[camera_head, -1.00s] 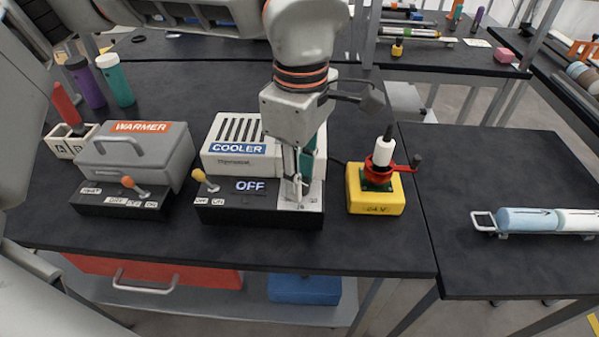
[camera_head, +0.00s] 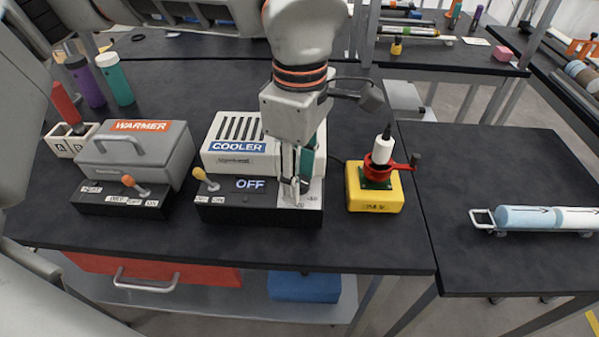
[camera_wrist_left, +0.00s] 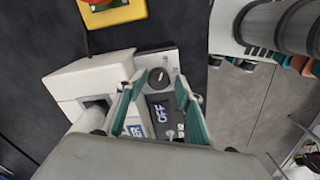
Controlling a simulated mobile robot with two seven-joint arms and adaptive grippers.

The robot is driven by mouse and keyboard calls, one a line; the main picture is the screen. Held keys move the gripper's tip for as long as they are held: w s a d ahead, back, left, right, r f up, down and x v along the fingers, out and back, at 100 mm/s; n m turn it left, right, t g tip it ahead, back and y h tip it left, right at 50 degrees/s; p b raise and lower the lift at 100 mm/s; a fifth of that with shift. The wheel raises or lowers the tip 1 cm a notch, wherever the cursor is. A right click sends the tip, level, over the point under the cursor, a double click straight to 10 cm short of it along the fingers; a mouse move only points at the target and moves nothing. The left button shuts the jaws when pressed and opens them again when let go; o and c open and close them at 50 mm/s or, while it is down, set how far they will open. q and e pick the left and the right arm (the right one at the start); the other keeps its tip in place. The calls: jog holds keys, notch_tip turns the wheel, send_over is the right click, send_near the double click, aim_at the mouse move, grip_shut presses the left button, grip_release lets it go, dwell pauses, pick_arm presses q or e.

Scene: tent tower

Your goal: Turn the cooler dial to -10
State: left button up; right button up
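The cooler (camera_head: 235,158) is a white box on a black base at the table's front. Its display (camera_head: 250,184) reads OFF. The dial plate (camera_head: 312,198) is pale, at the base's right end, with small marks I cannot read surely. My left gripper (camera_head: 296,190) points down over this plate and hides most of the dial. In the left wrist view, the round dark dial (camera_wrist_left: 158,78) shows between the teal fingertips of my left gripper (camera_wrist_left: 162,84). The fingers are apart, with a gap beside the dial; I cannot tell whether either touches it. My right gripper is out of view.
The warmer (camera_head: 140,155) stands left of the cooler. A yellow box (camera_head: 372,200) with a red-handled fixture is close on the right. Bottles (camera_head: 114,80) and a lettered holder (camera_head: 62,142) stand at the back left. The black table between the cooler and its front edge is clear.

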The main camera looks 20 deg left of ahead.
pick_arm(q)
jog(key=shift+w+r, duration=0.1)
jog(key=shift+w, duration=0.1)
jog(key=shift+s+r, duration=0.15)
jog(key=shift+r, duration=3.75)
jog(key=shift+s, duration=0.15)
